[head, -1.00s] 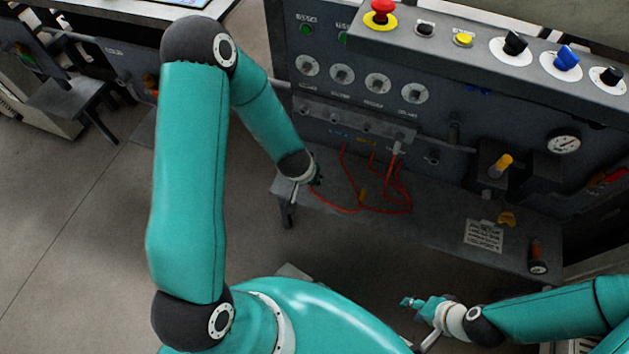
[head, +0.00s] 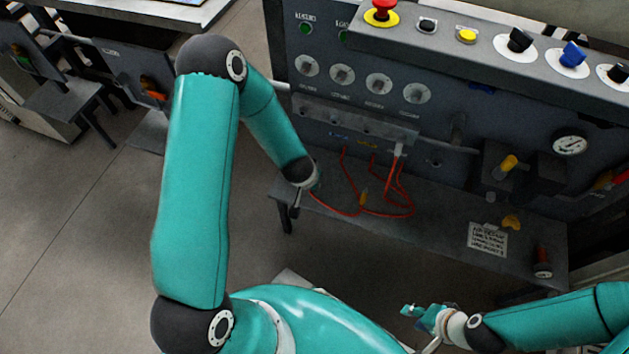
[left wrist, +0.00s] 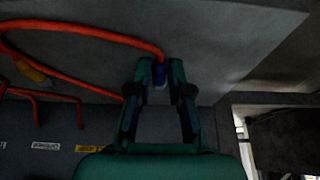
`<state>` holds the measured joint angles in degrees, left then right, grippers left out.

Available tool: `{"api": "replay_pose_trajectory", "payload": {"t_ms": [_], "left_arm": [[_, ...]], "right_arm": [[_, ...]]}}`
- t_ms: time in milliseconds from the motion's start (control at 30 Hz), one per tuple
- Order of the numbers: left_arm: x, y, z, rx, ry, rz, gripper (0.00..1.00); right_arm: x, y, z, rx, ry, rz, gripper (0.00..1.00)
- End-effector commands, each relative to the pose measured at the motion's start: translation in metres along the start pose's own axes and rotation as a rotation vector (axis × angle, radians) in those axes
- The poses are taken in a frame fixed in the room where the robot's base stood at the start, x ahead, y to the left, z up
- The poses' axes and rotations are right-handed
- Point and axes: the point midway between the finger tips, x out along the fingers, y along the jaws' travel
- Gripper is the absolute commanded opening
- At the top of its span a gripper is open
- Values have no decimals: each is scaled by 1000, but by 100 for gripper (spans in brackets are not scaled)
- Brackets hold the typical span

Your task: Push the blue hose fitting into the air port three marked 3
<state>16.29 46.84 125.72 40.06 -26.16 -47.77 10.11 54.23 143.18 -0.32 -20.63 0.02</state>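The blue hose fitting (left wrist: 160,74) is at the end of a red hose (left wrist: 95,27) in the left wrist view. My left gripper (left wrist: 160,72) is shut on it, with a fingertip on each side. In the head view the left gripper is mostly hidden behind its own wrist, low in front of the panel by the shelf's left end. A grey strip (head: 330,119) with a row of ports runs across the panel above the shelf; I cannot read a 3 on it. My right gripper (head: 412,310) hangs apart at the lower right, its fingers too small to judge.
Red hoses (head: 376,212) loop over the grey shelf (head: 435,217). A white connector (head: 398,150) sits below the strip's right end. Small labels, including a yellow one (left wrist: 86,148), are on the panel.

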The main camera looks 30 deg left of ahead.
Motion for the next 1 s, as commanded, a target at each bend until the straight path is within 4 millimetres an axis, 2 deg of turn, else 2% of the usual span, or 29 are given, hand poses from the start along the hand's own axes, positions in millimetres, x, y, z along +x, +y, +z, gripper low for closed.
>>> {"api": "replay_pose_trajectory", "payload": {"t_ms": [367, 1000], "left_arm": [[-1, 0, 0, -1, -2, 0, 0], [-45, 0, -17, -1, -1, 0, 0]], "right_arm": [[-2, -1, 0, 0, 0, 0, 40], [-47, -17, 0, 0, 0, 0, 40]]}}
